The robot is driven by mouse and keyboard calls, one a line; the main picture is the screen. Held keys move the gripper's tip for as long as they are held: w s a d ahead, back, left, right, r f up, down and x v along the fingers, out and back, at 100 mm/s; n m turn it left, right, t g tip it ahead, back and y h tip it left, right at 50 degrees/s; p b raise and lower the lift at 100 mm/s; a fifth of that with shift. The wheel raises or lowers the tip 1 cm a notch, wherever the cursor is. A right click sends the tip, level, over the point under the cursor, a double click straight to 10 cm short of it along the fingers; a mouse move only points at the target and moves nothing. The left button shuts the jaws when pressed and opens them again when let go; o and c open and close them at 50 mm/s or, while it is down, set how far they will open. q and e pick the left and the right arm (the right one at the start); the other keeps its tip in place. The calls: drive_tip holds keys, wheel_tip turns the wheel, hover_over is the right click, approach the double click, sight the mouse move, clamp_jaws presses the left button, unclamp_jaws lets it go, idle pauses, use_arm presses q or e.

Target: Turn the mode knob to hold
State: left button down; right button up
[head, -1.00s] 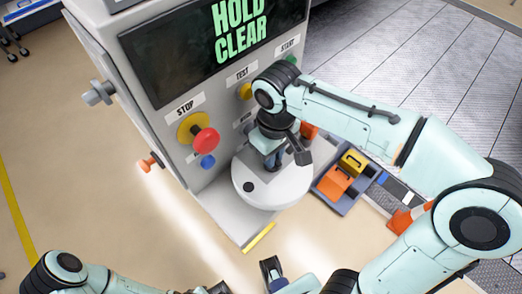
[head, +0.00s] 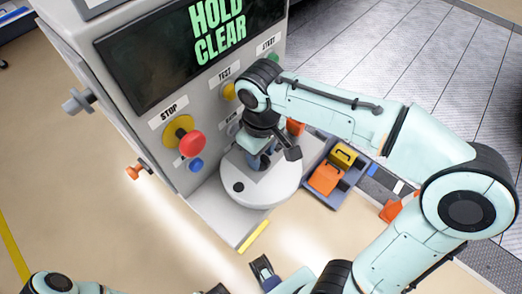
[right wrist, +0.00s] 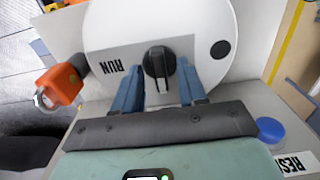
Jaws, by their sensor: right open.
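The mode knob (right wrist: 158,62) is black with a raised bar, on a grey plate of a white round face. Its bar lies roughly upright in the right wrist view. A RUN label (right wrist: 113,68) reads upside down to its left. I see no hold mark on the plate. My right gripper (right wrist: 158,72) is open, one blue finger on each side of the knob's near part; contact is unclear. In the head view my right gripper (head: 262,160) hides the knob. A dark-tipped finger (head: 263,268) at the bottom edge seems to be my left gripper's, mostly cut off.
The machine's screen (head: 200,45) reads HOLD CLEAR. A red STOP button (head: 191,145) and a blue button (head: 196,165) sit left of my gripper. A blue-grey tray (head: 322,200) with orange and yellow pieces lies to the right. An orange part (right wrist: 60,84) is left of my fingers.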

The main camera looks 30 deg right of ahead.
wheel_tip(320, 180, up, 13)
drive_tip(key=p, duration=0.3)
drive_tip(key=shift+r, duration=0.2)
idle(0.5)
